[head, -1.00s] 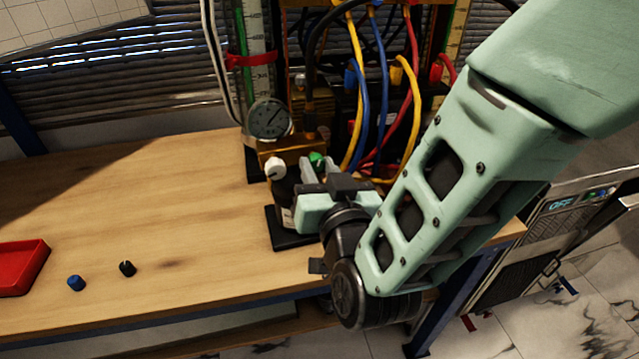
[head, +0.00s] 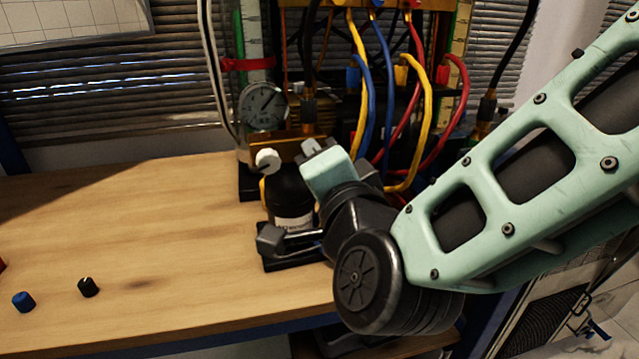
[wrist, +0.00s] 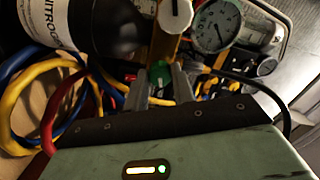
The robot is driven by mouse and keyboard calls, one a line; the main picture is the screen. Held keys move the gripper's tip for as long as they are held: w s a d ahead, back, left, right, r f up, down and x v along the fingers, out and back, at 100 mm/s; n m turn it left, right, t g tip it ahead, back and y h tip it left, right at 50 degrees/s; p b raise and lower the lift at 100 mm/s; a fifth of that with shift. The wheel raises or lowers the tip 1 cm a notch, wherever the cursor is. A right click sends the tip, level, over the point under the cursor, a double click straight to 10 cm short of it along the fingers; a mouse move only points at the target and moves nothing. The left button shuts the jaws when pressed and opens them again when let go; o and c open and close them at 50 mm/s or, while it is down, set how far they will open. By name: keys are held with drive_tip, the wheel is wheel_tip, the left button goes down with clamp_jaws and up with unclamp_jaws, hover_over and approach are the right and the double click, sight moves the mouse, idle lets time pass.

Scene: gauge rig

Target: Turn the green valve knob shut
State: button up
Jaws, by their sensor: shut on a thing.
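The green valve knob (wrist: 160,73) shows in the wrist view between the two grey fingers of my gripper (wrist: 161,82). The fingers are shut on it, one on each side. In the head view my gripper (head: 314,148) is at the brass valve block, right of the white knob (head: 268,160), and its body hides the green knob. The white knob (wrist: 175,14) also shows in the wrist view, just beyond the green one. How far the green knob is turned cannot be told.
A round gauge (head: 263,107) stands above the white knob. A black nitrogen bottle (head: 290,196) is below the block. Yellow, blue and red hoses (head: 375,100) hang close on the right. Blue (head: 23,301) and black (head: 88,287) caps lie on the bench (head: 150,220), otherwise clear at left.

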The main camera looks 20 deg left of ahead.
drive_tip(key=shift+m+b, duration=1.35)
drive_tip(key=shift+m, duration=0.25)
drive_tip(key=o, duration=1)
drive_tip(key=shift+s, duration=0.1)
drive_tip(key=b+v, duration=0.4)
drive_tip(key=v, duration=1.3)
drive_tip(key=shift+d, duration=0.25)
